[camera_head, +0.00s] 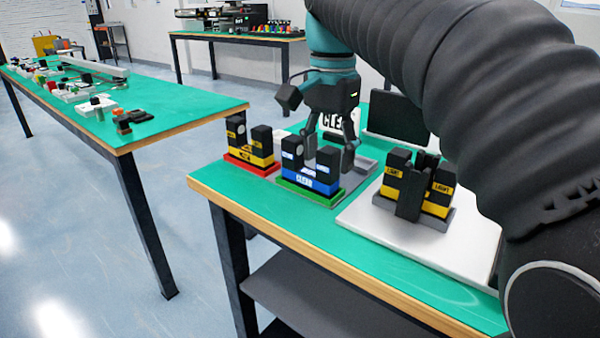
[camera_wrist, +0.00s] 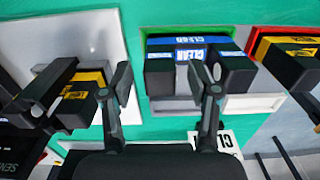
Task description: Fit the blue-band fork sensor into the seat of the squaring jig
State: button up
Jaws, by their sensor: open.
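The blue-band fork sensor (camera_head: 311,182) is black with two prongs and a blue band marked CLEAR. It stands upright on a green-edged base, and in the wrist view it (camera_wrist: 190,53) lies ahead of my gripper. My gripper (camera_head: 330,158) is open and empty, fingers pointing down just behind this sensor. In the wrist view, my gripper (camera_wrist: 160,70) has one finger overlapping the sensor's prong area and the other left of it. A grey holder (camera_head: 440,219) on a white plate, perhaps the squaring jig, carries a yellow-band fork sensor (camera_head: 436,196). Its seat is largely hidden.
Another yellow-band fork sensor (camera_head: 261,152) stands on a red base (camera_head: 247,167) to the left. The white plate (camera_head: 372,232) fills the table's right. A dark panel (camera_head: 397,118) stands behind. A side table (camera_head: 150,97) holds small parts. The green table's front strip is clear.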

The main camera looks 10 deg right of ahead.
aim_at(324, 181)
jog(key=shift+f, duration=1.4)
grip_shut()
jog(key=shift+r, duration=0.15)
